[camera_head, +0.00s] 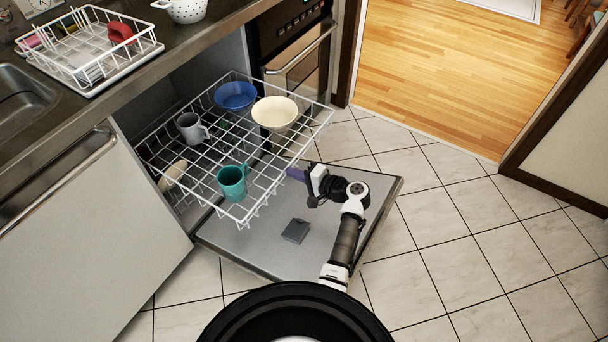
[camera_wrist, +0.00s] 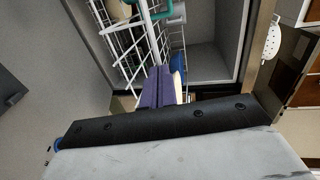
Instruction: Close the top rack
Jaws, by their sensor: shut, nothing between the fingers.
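The top rack (camera_head: 270,180) is a white wire basket, pulled out of the dishwasher over its lowered door (camera_head: 330,235). It holds a blue bowl (camera_head: 235,96), a cream bowl (camera_head: 275,113), a grey mug (camera_head: 190,128) and a teal mug (camera_head: 232,183). My gripper (camera_head: 295,174) is at the rack's front side, outside the basket and above the door. Its purple fingers (camera_wrist: 158,88) are shut with nothing between them and point at the rack's wires (camera_wrist: 149,32) in the wrist view. I cannot tell whether they touch the wires.
A cream dish (camera_head: 172,175) shows below the top rack. A small grey piece (camera_head: 295,230) is on the door's inner face. The counter holds a white dish drainer (camera_head: 95,65) and a colander (camera_head: 185,10). An oven (camera_head: 295,65) stands beside the dishwasher. Tiled floor (camera_head: 460,250) is clear to the right.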

